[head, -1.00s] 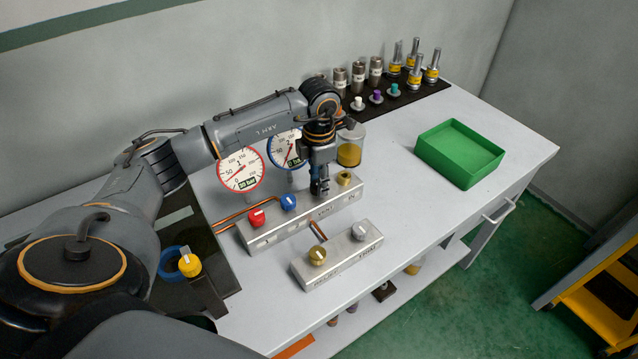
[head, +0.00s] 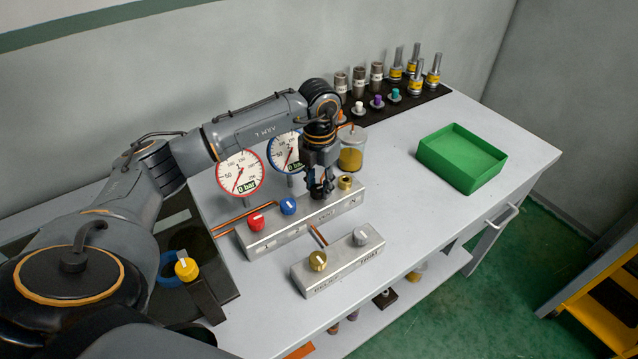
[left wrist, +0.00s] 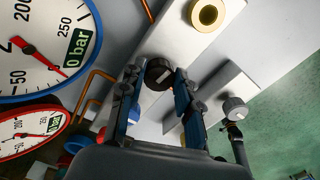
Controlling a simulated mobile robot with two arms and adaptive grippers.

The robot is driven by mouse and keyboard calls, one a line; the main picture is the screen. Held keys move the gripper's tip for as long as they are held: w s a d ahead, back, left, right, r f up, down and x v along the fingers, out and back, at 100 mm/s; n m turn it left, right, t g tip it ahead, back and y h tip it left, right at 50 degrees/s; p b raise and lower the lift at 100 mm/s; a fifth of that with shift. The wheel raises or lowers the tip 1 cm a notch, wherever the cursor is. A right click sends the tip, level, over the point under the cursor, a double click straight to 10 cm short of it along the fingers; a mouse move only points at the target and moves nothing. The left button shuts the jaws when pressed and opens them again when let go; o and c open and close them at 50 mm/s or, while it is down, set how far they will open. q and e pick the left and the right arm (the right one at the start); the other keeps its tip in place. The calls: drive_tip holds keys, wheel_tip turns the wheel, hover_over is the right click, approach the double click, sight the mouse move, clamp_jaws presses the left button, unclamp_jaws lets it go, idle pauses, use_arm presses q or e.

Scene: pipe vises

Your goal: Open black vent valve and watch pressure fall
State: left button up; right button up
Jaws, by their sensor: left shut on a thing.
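My left gripper (head: 321,194) points down at the long grey valve block (head: 268,238). It is shut on the black vent valve knob (left wrist: 159,74), which shows between its fingers with a pale mark on top. In the head view the gripper mostly hides this knob. The red-rimmed gauge (head: 239,173) has a label reading 0 bar. The blue-rimmed gauge (head: 287,152) is partly behind my arm; in the left wrist view its label (left wrist: 80,47) also reads 0 bar. My right gripper is not in view.
Red (head: 256,222) and blue (head: 288,206) knobs stand left of the gripper, and a brass fitting (head: 345,182) close right. A shorter block (head: 338,272) carries brass and grey knobs. A green tray (head: 461,158) sits right, with free table before it.

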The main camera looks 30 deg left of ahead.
sight(319, 187)
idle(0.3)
use_arm(q)
drive_tip(key=o, duration=1.2)
drive_tip(key=shift+c, duration=0.2)
wheel_tip(319, 187, up, 12)
drive_tip(key=shift+r, duration=0.15)
